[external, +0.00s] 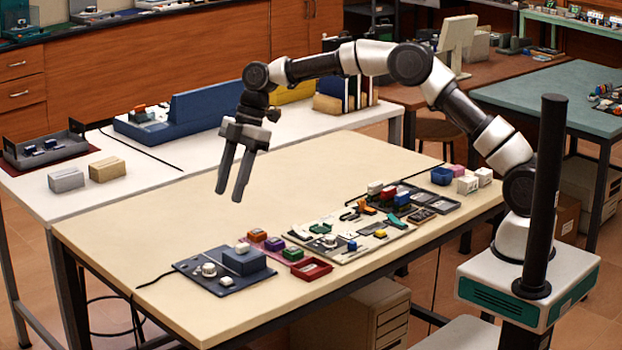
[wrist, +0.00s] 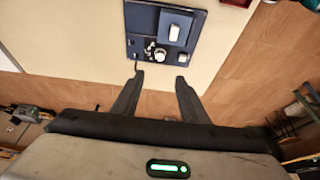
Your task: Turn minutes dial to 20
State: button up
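A dark blue panel (external: 190,266) lies near the front left corner of the beige table. On it are a round white knob (external: 209,269), a small white piece (external: 232,281) and a raised block (external: 245,262) with a white cap. The panel also shows at the top of the wrist view (wrist: 134,20), with the knob (wrist: 153,53) just beyond my fingertips. No minute markings can be read. A second light knob (external: 330,241) sits on a pale board. My gripper (external: 229,196) is open and empty, pointing down above the table, apart from the panel.
Small coloured blocks (external: 292,254) and a red tray (external: 310,268) lie right of the panel. The pale board (external: 345,253) and a dark tray (external: 445,207) with parts lie farther right. The table's left part (external: 130,225) is clear. A thin cable leaves the panel's left side.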

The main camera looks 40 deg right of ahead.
aim_at(209, 265)
jog(key=b+x, duration=0.1)
jog(key=x, duration=1.6)
jog(key=shift+a+f, duration=0.2)
jog(key=shift+f, duration=0.05)
jog(key=shift+c, duration=0.5)
grip_shut()
